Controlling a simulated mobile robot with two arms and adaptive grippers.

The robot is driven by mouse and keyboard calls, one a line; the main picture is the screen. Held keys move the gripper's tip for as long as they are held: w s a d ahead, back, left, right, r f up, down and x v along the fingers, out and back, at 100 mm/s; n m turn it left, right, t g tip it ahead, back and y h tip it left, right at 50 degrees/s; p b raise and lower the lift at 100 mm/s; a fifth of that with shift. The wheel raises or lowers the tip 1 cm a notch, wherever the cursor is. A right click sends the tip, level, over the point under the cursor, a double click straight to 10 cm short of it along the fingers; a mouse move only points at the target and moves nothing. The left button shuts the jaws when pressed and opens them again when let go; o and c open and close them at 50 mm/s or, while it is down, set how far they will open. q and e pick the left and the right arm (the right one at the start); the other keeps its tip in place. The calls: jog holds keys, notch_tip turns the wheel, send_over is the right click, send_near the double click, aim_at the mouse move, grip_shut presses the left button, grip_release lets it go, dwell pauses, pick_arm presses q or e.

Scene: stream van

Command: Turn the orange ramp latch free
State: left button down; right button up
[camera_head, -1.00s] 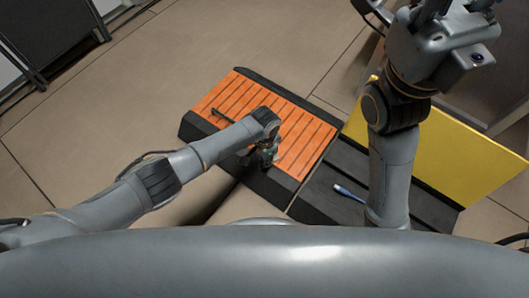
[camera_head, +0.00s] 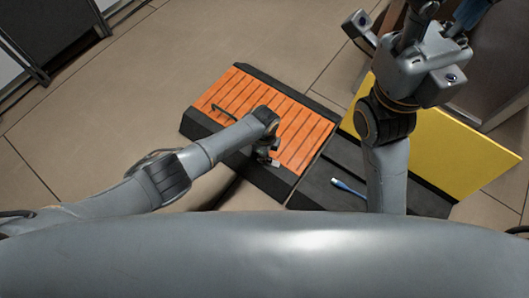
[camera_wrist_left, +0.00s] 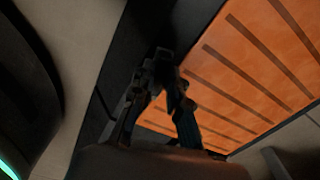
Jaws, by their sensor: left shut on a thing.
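The orange ramp (camera_head: 285,120) is a slatted orange panel with black edges, lying on the floor in the middle of the head view. My left gripper (camera_head: 268,158) is low over its near black edge. In the left wrist view my left gripper (camera_wrist_left: 165,75) is shut on a small dark piece beside the orange slats, which looks like the ramp latch (camera_wrist_left: 163,54). The fingers hide much of it, so its exact turn is unclear. My right gripper (camera_head: 425,18) is raised at the top right, partly cut off, and its jaws are unclear.
A dark handle (camera_head: 222,112) stands on the ramp's left part. A dark panel (camera_head: 320,190) adjoins the ramp on the right, with a blue-tipped tool (camera_head: 348,187) on it. Tiled floor (camera_head: 190,50) is free at the back left.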

pick_arm(q)
jog(key=shift+s+m, duration=0.1)
jog(key=shift+m, duration=1.2)
jog(key=c, duration=1.3)
grip_release()
jog(key=shift+r, duration=0.1)
notch_tip(320, 180, up, 12)
jog(key=shift+f, duration=0.1)
